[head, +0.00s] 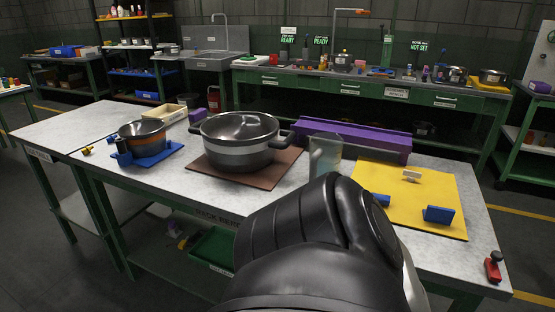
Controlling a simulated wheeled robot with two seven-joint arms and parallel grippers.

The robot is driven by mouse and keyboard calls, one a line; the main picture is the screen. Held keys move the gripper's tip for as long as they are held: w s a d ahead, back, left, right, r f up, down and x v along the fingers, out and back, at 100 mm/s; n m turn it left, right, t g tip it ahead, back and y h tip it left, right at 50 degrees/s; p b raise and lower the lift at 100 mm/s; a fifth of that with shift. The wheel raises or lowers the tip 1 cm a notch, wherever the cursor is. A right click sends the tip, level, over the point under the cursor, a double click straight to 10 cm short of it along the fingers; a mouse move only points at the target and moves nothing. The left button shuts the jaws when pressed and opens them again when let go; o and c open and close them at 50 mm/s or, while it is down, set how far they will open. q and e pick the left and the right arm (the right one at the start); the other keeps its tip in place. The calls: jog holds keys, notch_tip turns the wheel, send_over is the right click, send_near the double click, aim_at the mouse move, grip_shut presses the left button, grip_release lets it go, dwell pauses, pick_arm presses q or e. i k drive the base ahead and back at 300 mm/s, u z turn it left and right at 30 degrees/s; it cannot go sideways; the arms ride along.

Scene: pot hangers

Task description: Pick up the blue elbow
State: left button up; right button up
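On the yellow mat (400,180) at the right of the near table lie two small blue pieces. One blue piece (439,214) is near the mat's right side. A pale piece (411,175) lies farther back on the mat. My arm fills the lower middle of the view and covers the mat's left front part. Neither gripper can be made out.
A large dark pot (240,155) stands on a brown mat (281,164). A purple block (350,140) lies along the back edge. A red-handled item (493,267) sits at the front right corner.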

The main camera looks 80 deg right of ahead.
aim_at(383, 199)
jog(key=k, duration=1.05)
jog(key=z, duration=0.6)
